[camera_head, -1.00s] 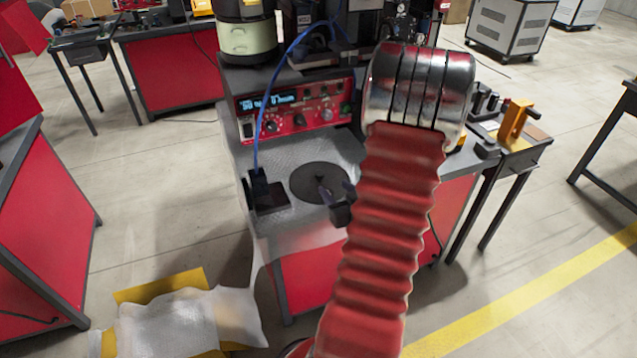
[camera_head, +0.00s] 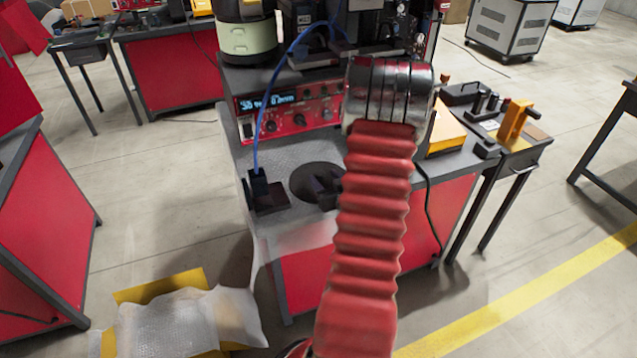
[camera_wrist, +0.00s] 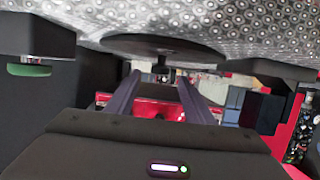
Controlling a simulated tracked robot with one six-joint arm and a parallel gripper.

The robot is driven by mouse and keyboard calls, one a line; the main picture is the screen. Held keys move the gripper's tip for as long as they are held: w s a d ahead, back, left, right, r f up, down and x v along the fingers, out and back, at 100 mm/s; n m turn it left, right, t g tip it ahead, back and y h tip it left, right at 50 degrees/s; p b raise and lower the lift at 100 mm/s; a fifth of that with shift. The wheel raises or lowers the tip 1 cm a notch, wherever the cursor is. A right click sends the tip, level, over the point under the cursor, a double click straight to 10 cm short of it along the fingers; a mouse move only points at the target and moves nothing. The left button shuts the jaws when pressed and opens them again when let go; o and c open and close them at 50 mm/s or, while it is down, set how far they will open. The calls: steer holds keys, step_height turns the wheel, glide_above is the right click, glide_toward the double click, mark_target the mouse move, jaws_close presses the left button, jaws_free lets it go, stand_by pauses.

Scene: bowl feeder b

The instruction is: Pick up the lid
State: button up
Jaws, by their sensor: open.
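The lid is a dark round disc (camera_head: 304,181) lying on the bubble-wrap-covered bench top, in front of the red control panel. In the wrist view the lid (camera_wrist: 165,47) shows edge-on at the top, with a small knob at its middle. My gripper (camera_head: 328,186) is at the lid's right half and covers part of it. In the wrist view the fingers of my gripper (camera_wrist: 160,85) are spread, with the knob seen between and just beyond their tips. Nothing is held. Whether a finger touches the knob cannot be told.
A black block (camera_head: 268,196) with a blue cable stands left of the lid. The red control panel (camera_head: 290,110) is behind it. A yellow-topped box (camera_head: 446,132) and an orange clamp (camera_head: 515,119) are to the right. Bubble wrap (camera_head: 190,322) lies on the floor.

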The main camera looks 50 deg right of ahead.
mark_target(320, 174)
steer(key=shift+x, duration=2.6)
steer(key=shift+a+f, duration=0.1)
steer(key=shift+c, duration=0.2)
jaws_close()
